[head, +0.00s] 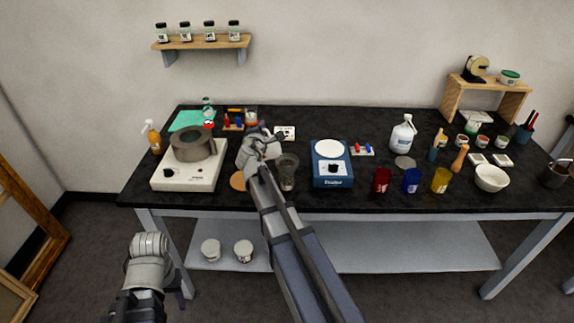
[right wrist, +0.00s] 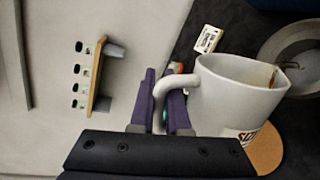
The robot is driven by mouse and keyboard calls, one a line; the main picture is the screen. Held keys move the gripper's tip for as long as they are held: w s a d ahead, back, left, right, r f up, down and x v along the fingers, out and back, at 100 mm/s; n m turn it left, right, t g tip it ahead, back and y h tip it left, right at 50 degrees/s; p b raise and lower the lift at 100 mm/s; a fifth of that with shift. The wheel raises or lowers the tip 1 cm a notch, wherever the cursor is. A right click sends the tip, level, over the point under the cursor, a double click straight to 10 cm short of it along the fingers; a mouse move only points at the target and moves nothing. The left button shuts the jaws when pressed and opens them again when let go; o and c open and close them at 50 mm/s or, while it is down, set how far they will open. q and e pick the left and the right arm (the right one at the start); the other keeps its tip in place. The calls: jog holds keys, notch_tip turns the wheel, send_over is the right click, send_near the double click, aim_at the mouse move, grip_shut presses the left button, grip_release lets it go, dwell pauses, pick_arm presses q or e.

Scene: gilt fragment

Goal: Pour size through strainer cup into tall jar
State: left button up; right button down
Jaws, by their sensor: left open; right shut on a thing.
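My right gripper (right wrist: 162,108) is shut on the handle of a white cup (right wrist: 225,92). A partly cut-off label shows on the cup's side, and a thin brownish thing shows at its rim. In the head view my right wrist (head: 262,150) mostly hides the cup. A tall clear jar (head: 287,175) stands just right of that wrist; whether the strainer cup sits in its dark top I cannot tell. A grey round rim (right wrist: 290,45) shows beyond the cup in the wrist view. My left gripper (head: 165,285) is open and empty, low in front of the table.
A round cork mat (head: 238,181) lies left of the jar. A hotplate (head: 182,178) with a grey pot (head: 195,145) stands further left. A blue scale (head: 331,175) stands right of the jar. Red (head: 381,181), blue and yellow cups line the front.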

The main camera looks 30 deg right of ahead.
jog(key=shift+s+d+r+m, duration=0.25)
jog(key=shift+s+d+m, duration=0.05)
jog(key=shift+d, duration=0.15)
dwell(0.3)
jog(key=shift+w+a+n, duration=0.45)
jog(key=shift+a+n, duration=0.05)
jog(key=shift+a, duration=0.1)
jog(key=shift+w+a+n, duration=0.4)
jog(key=shift+a+n, duration=0.1)
jog(key=shift+a, duration=0.1)
jog(key=shift+w+a+f+n+h+b, duration=0.1)
jog(key=shift+a+f+n+h+b, duration=0.25)
jog(key=shift+f+b, duration=0.3)
jog(key=shift+w+a+f+n+h+b, duration=0.1)
jog(key=shift+f+n+h+b, duration=0.05)
jog(key=shift+f+n+b, duration=0.4)
jog(key=shift+w+a+r+n, duration=0.15)
jog(key=shift+a+r+n, duration=0.1)
jog(key=shift+r+n, duration=0.2)
jog(key=shift+r+h, duration=0.1)
jog(key=shift+h, duration=0.2)
jog(key=shift+w+a+f+n+b, duration=0.1)
jog(key=shift+a+f+n+b, duration=0.25)
jog(key=shift+f+n, duration=0.2)
jog(key=shift+w+a+f+n+b, duration=0.1)
jog(key=shift+w+f+n+b, duration=0.1)
jog(key=shift+n+b, duration=0.15)
